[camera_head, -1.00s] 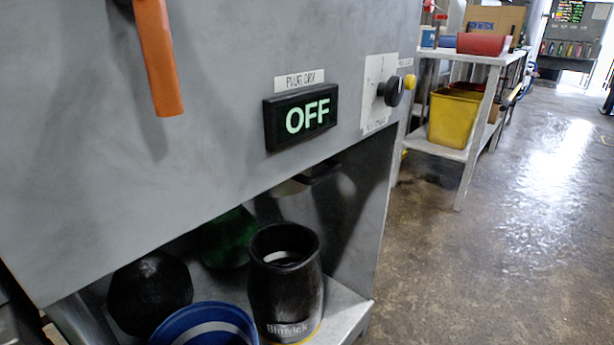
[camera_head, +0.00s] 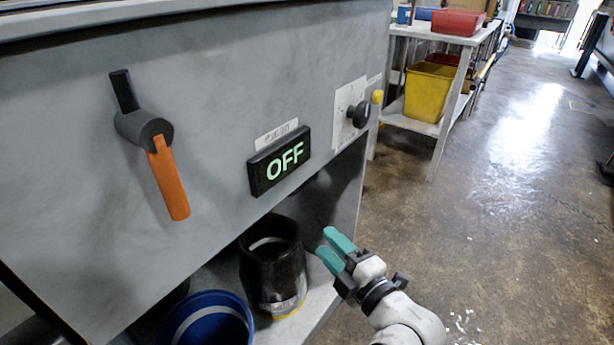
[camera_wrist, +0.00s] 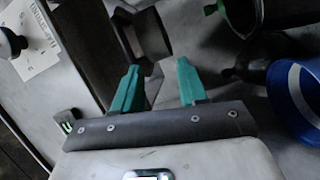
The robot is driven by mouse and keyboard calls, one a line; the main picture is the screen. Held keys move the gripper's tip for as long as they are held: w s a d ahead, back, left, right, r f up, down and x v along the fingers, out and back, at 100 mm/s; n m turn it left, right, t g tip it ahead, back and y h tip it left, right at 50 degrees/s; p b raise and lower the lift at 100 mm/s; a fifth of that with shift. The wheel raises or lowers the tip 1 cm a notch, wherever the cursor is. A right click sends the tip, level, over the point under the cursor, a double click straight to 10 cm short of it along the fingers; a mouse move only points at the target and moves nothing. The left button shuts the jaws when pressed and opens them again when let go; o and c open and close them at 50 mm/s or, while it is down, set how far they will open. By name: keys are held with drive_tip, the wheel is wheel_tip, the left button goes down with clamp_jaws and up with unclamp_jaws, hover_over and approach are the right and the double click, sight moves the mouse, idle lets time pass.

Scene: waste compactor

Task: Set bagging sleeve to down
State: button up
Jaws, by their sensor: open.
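No part is clearly labelled as the bagging sleeve. In the wrist view a dark, angular part (camera_wrist: 151,35) lies just beyond my fingertips; it may be the sleeve, but I cannot tell its setting. My gripper (camera_head: 325,242) is open at the right of the lower bay, beside a black round container (camera_head: 272,275). Its two green fingers (camera_wrist: 158,70) stand apart in the wrist view with nothing held between them. The grey machine's front panel (camera_head: 225,75) is above and left of my gripper.
The panel bears an orange-handled lever (camera_head: 168,178), an OFF display (camera_head: 279,160) and a black knob (camera_head: 359,114). A blue bucket (camera_head: 215,318) stands in the lower bay, left of the black container. Open floor (camera_head: 500,200) lies to the right; a shelf with a yellow bin (camera_head: 430,92) stands behind.

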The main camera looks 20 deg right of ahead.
drive_tip(key=n+t, duration=0.1)
drive_tip(key=t, duration=0.1)
approach(305, 186)
drive_tip(key=shift+h, duration=0.4)
drive_tip(key=p+x, duration=0.4)
drive_tip(key=x, duration=0.4)
drive_tip(key=shift+w+a+r+p, duration=0.1)
drive_tip(key=shift+a+p, duration=0.05)
drive_tip(key=shift+p, duration=0.15)
drive_tip(key=shift+w, duration=0.55)
clamp_jaws()
